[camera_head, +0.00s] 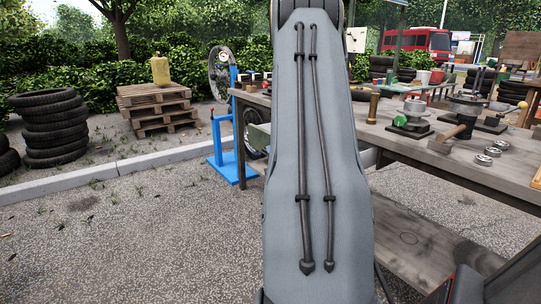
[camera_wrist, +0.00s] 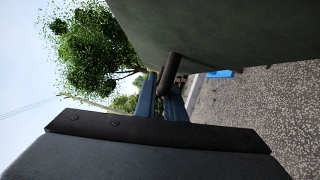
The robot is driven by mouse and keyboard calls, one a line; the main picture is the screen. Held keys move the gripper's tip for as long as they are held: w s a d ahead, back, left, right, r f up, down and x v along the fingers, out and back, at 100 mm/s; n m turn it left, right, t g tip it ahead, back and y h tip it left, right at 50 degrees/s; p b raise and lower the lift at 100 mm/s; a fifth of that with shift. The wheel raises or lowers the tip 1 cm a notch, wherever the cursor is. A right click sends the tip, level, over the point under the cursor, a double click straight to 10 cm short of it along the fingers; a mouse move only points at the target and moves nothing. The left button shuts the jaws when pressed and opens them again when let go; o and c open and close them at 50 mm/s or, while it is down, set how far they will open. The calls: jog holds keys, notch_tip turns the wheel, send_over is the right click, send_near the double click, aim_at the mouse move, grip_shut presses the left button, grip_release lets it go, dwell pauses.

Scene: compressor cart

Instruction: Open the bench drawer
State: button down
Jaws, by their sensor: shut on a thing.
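The wrist view is turned on its side. In it, a dark grey-green drawer front (camera_wrist: 235,32) fills the upper right, with a black bar handle (camera_wrist: 170,72) standing out from it. My gripper (camera_wrist: 160,98) has its blue fingers on both sides of the handle, shut on it. In the head view my grey arm covers the middle and hides my gripper and the handle. A grey-green piece of the drawer (camera_head: 258,136) shows left of my arm, under the wooden bench top (camera_head: 450,172). I cannot tell how far the drawer stands out.
The bench top carries metal parts, a mallet (camera_head: 447,138) and a brass cylinder (camera_head: 373,106). A blue stand (camera_head: 225,150) is just left of the bench. Stacked tyres (camera_head: 52,128) and pallets (camera_head: 153,112) lie farther left. The paved ground (camera_head: 130,240) at front left is clear.

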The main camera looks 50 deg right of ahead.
jog(key=c, duration=1.8)
grip_release()
jog(key=shift+c, duration=0.2)
jog(key=p+v, duration=0.1)
jog(key=v, duration=0.6)
jog(key=shift+s+a, duration=0.25)
jog(key=shift+s, duration=0.05)
